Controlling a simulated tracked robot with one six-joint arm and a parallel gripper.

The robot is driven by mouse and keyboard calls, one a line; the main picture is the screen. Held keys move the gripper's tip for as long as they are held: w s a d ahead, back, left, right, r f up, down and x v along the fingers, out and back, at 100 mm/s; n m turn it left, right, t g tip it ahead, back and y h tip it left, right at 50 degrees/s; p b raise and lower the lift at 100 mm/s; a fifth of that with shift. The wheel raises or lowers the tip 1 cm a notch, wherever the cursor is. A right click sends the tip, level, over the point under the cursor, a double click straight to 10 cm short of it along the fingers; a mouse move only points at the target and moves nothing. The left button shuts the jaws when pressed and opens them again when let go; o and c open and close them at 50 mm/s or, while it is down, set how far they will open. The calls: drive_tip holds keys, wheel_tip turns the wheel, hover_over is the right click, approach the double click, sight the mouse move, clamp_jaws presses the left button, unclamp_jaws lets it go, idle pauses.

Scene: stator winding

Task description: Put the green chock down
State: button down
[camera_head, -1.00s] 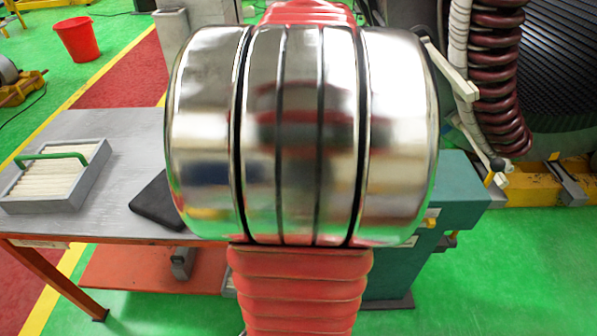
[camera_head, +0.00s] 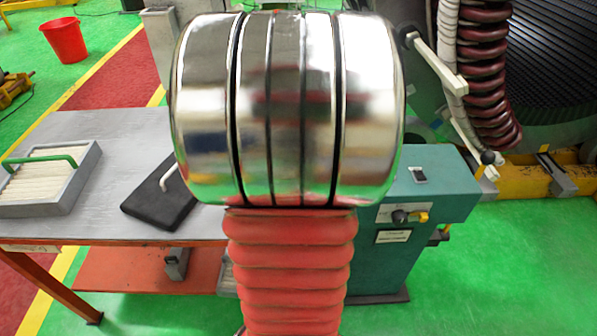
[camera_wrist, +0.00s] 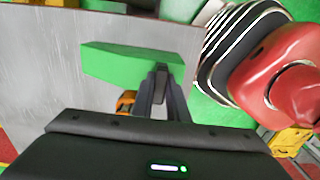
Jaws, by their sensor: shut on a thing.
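The green chock (camera_wrist: 125,62) is a long block with flat faces, seen in the wrist view. My gripper (camera_wrist: 161,78) is shut on it near its right end, and the rest of the chock sticks out to the left. Grey table surface lies behind it in the wrist view; I cannot tell whether the chock touches it. In the head view my arm fills the middle, and neither chock nor gripper can be seen there.
The grey table (camera_head: 110,135) carries a tray of pale rods (camera_head: 75,193) with a green handle. A black pad (camera_head: 150,208) with a pale bent rod above it lies nearer my arm. A teal cabinet (camera_head: 445,185) stands right. Bare table shows behind the pad.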

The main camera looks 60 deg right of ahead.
idle(0.3)
drive_tip(key=c, duration=1.7)
unclamp_jaws()
wheel_tip(320, 180, up, 12)
drive_tip(key=shift+r, duration=0.1)
